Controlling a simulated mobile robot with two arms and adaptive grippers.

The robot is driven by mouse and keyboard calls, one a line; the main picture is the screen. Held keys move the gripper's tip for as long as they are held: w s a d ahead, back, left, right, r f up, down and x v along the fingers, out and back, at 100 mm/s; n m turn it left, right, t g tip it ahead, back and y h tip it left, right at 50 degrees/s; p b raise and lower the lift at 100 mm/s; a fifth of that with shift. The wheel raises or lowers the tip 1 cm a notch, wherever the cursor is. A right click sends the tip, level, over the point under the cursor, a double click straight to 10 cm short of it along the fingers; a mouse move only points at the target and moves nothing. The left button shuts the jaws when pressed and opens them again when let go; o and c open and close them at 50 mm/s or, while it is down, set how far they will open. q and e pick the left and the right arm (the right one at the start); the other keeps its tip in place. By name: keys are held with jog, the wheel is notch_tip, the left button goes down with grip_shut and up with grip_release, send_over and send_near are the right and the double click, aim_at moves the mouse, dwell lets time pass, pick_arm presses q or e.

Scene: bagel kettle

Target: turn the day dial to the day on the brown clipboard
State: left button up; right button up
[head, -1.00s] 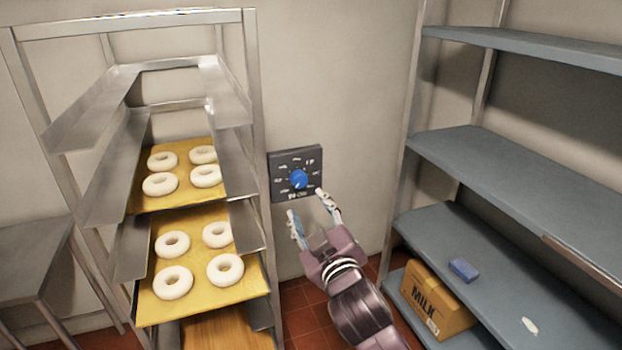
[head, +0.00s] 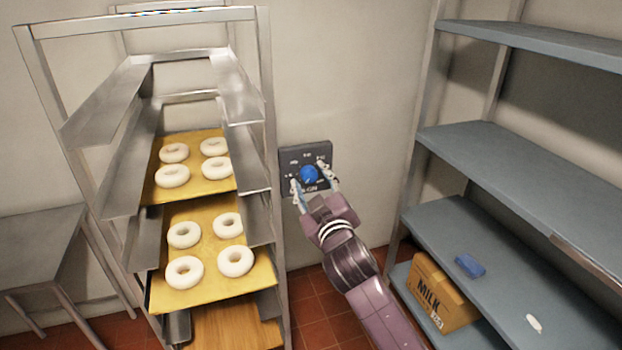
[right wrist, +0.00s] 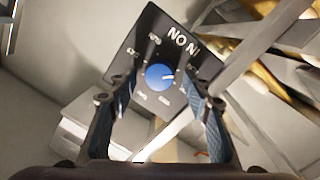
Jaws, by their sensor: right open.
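The day dial is a blue round knob (head: 308,175) on a dark square panel (head: 291,155) with white day marks, fixed to the wall. My right gripper (head: 314,181) is open, its two fingers at the left and right of the knob in the head view. In the right wrist view the blue knob (right wrist: 159,77) lies beyond and between the open fingertips (right wrist: 163,92); I cannot tell whether they touch it. A white pointer mark shows on the knob. Most panel letters are too small to read. No brown clipboard shows. My left gripper is not in view.
A metal rack (head: 266,120) with trays of white bagels stands just left of the panel. The wall around the panel is clear.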

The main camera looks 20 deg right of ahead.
jog(key=c, duration=1.2)
jog(key=shift+o, duration=0.2)
jog(key=shift+m, duration=0.5)
jog(key=m+p, duration=0.2)
jog(key=m, duration=0.1)
jog(key=shift+d+r+m, duration=0.1)
jog(key=shift+r+m, duration=0.05)
jog(key=shift+m, duration=0.15)
jog(key=shift+d+m+g+p, duration=0.1)
jog(key=shift+m+g+p, duration=0.2)
jog(key=shift+m+p, duration=1.2)
jog(key=shift+m+y+b, duration=0.3)
jog(key=shift+m+b, duration=0.1)
jog(key=shift+m, duration=0.2)
jog(key=o, duration=1.2)
jog(key=shift+c, duration=0.2)
